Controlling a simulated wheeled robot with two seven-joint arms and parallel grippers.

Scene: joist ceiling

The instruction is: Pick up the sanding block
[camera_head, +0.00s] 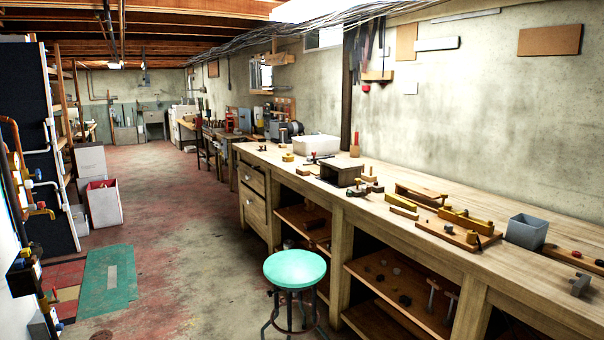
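I cannot single out the sanding block with certainty among the small items on the long wooden workbench (440,210). A small grey block-like piece (580,284) sits near the bench's front edge at the far right. Yellow-and-wood tools (466,219) lie on the bench to the right of its middle. Neither of my grippers shows in the head view.
A green-topped stool (295,269) stands in front of the bench. A grey open bin (527,231) and a white box (316,145) are on the bench. Shelves below hold small tools. Pipes and a dark panel line the left. The floor (190,230) between is mostly clear.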

